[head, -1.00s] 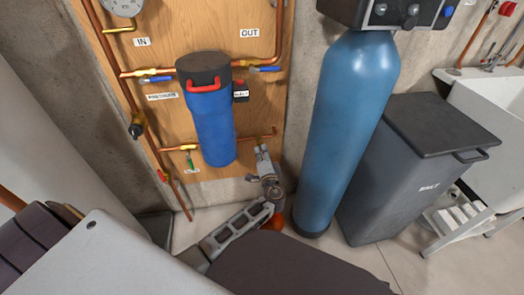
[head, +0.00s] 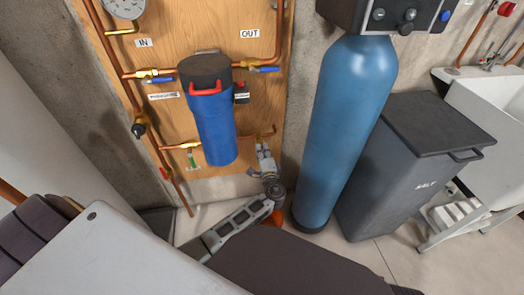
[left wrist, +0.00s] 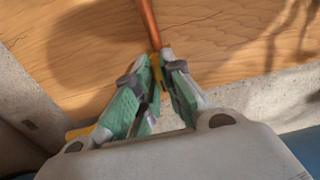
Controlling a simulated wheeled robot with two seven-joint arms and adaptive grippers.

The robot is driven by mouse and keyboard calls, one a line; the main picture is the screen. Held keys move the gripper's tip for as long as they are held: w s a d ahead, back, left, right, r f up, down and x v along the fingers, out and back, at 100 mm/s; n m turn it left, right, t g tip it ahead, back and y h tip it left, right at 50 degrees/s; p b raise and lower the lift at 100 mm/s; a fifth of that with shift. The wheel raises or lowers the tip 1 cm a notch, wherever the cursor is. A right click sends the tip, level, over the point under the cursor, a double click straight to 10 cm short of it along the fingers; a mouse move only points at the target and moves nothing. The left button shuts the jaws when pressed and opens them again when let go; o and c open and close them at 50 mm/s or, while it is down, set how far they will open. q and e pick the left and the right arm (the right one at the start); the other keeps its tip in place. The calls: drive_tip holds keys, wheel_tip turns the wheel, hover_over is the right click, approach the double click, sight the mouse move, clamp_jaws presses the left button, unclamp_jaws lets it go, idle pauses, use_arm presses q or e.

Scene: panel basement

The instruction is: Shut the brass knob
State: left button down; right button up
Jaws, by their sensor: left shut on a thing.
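The brass knob (left wrist: 156,68) shows as a small yellow-brass piece at the end of a copper pipe in the left wrist view. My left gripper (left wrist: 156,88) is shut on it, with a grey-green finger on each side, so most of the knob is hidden. In the head view my left gripper (head: 263,150) reaches up to the low right end of the copper pipe on the wooden panel. The knob itself is too small and covered to make out there. My right gripper is not in view.
A blue filter housing (head: 214,128) with a red handle hangs left of the gripper. A tall blue tank (head: 342,130) stands close on the right, beside a grey salt bin (head: 405,185). An orange-red object (head: 272,219) lies on the floor behind my arm.

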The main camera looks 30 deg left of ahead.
use_arm(q)
drive_tip(key=shift+d, duration=0.1)
drive_tip(key=c, duration=1.5)
unclamp_jaws()
drive_tip(key=shift+v, duration=3.75)
